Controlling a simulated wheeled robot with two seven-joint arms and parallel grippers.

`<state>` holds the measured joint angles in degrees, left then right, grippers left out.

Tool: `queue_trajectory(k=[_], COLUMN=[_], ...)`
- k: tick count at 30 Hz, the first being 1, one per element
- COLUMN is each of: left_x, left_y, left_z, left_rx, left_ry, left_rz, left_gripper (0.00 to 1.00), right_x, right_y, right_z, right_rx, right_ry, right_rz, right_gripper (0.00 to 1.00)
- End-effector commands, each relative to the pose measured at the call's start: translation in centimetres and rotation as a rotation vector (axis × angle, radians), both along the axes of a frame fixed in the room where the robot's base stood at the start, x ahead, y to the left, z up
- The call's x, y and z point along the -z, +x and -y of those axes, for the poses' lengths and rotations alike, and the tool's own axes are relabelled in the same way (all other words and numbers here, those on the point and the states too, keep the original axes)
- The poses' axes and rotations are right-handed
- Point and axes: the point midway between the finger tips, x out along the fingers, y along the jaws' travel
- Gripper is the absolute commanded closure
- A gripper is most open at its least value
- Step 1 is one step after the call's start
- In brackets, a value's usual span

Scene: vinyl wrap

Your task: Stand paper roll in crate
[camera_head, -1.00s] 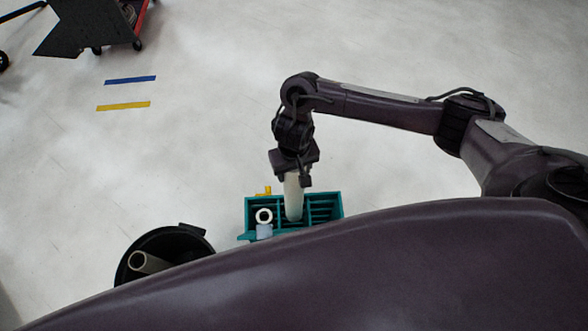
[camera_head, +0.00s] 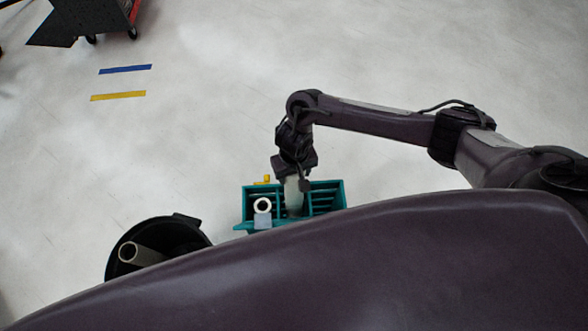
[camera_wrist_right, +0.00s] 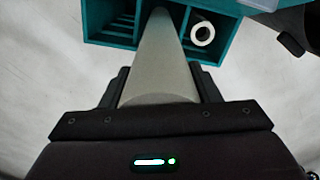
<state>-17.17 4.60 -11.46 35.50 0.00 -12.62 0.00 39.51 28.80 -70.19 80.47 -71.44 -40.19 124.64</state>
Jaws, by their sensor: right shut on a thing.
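My right gripper (camera_head: 294,174) is shut on a pale paper roll (camera_head: 293,198) and holds it from above, about upright. The roll's lower end is inside the teal crate (camera_head: 240,207); whether it touches the crate floor is hidden. In the right wrist view the gripper (camera_wrist_right: 162,95) holds the roll (camera_wrist_right: 160,62), which runs down into the crate (camera_wrist_right: 236,38). Another roll with an open white end (camera_head: 262,205) stands in the crate to the left; it also shows in the wrist view (camera_wrist_right: 202,32). My left gripper is out of view.
A black bin (camera_head: 190,228) with a grey tube (camera_head: 138,254) in it stands left of the crate. A small yellow item (camera_head: 265,179) is at the crate's far edge. A dark cart (camera_head: 80,22) is at the far left.

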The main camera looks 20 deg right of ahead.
Motion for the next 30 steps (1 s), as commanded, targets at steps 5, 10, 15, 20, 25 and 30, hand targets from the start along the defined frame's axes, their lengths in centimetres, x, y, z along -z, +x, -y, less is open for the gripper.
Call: queue_trajectory(k=[5,10,15,20,25,30], left_x=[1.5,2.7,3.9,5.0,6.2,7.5], left_y=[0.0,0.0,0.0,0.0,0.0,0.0], left_z=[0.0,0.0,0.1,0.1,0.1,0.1], left_rx=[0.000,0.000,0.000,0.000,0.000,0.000], left_ry=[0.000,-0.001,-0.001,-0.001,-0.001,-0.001], left_rz=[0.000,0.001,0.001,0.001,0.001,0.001], left_gripper=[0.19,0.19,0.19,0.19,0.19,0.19], right_x=[2.6,4.6,6.7,8.6,10.6,12.7], right_y=[-0.1,0.0,0.0,0.0,0.0,0.0], right_z=[-0.1,-0.1,0.0,-0.1,-0.1,-0.1], right_rx=[0.001,0.000,0.000,0.000,0.000,0.001], right_ry=[0.001,0.001,0.001,0.001,0.001,0.001], right_rz=[-0.001,-0.001,-0.001,-0.001,-0.001,-0.001], right_gripper=[0.89,0.89,0.89,0.89,0.89,0.89])
